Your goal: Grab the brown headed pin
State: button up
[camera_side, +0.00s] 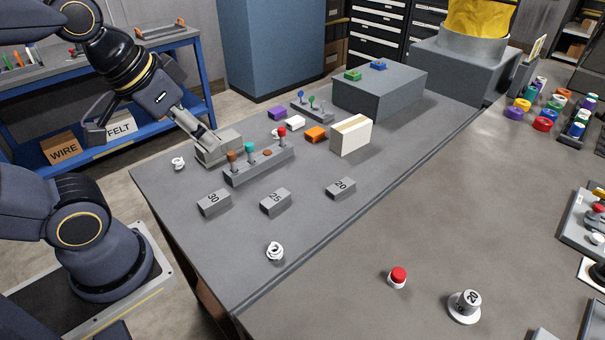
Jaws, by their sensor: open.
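A grey rack (258,167) on the table holds a row of pins. A brown headed pin (232,157) stands upright at its left end. A teal headed pin (250,148) and a red headed pin (282,132) stand further right. My gripper (152,137) is open and empty, up and to the left of the rack, apart from the brown headed pin. One finger reaches toward a grey block by the rack's left end and overlaps it in the picture; I cannot tell whether they touch.
Grey blocks marked 30 (213,202), 25 (275,202) and 20 (341,188) lie in front of the rack. A white coil (275,251) lies near the front edge.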

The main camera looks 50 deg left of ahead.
jog(key=m+g+y, duration=0.1)
jog(key=m, duration=3.2)
send_over(231, 153)
jog(key=s+d, duration=0.2)
jog(key=s, duration=0.4)
notch_tip(231, 153, down, 8)
jog(key=r, duration=0.1)
jog(key=x, duration=1.7)
jog(key=shift+s+a+f, duration=0.15)
jog(key=shift+s+a, duration=0.1)
jog(key=shift+a, duration=0.1)
jog(key=shift+c, duration=0.3)
grip_shut()
